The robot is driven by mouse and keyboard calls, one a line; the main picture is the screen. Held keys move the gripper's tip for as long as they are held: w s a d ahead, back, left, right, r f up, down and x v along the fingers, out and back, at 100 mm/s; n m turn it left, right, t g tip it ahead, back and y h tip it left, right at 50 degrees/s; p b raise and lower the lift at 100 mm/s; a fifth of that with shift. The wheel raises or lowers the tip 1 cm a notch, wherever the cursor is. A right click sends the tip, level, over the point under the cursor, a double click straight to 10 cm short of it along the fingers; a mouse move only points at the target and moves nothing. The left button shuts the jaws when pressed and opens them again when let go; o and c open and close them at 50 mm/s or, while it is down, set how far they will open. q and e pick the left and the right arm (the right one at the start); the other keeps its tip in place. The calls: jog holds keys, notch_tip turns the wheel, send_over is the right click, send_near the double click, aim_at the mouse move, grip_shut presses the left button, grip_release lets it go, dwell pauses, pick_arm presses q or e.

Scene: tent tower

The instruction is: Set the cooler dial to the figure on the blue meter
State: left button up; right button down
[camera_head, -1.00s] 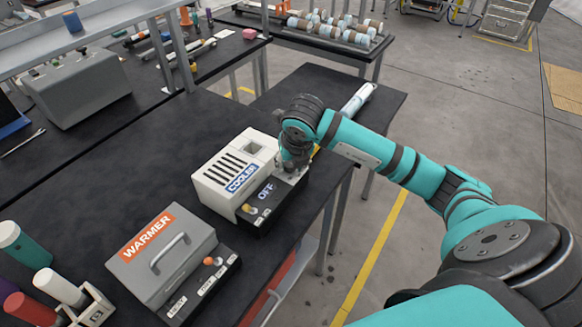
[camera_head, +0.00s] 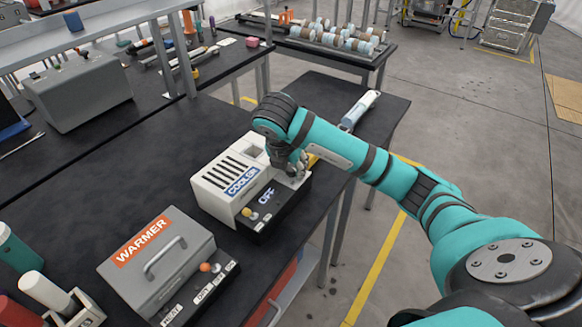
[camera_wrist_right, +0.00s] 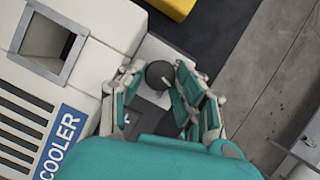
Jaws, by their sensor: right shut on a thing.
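My right gripper (camera_head: 294,174) is at the right end of that panel, pointing down. In the right wrist view its fingers (camera_wrist_right: 160,88) are closed around a dark round dial knob (camera_wrist_right: 159,74). The dial's marks are mostly hidden by the fingers. I cannot make out a blue meter or its figure for certain. My left gripper is out of view.
The grey warmer (camera_head: 156,262) with a handle stands left of the cooler. A yellow object (camera_wrist_right: 176,8) lies just beyond the cooler's end. A white and blue tube-like thing (camera_head: 360,110) lies on the bench farther right. An orange-tipped switch (camera_head: 205,267) is on the warmer.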

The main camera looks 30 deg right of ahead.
jog(key=shift+r, duration=0.1)
dwell(0.3)
jog(key=c, duration=0.9)
grip_release()
jog(key=shift+d, duration=0.1)
jog(key=shift+c, duration=0.2)
jog(key=shift+r, duration=0.3)
jog(key=v, duration=0.7)
jog(key=shift+s, duration=0.25)
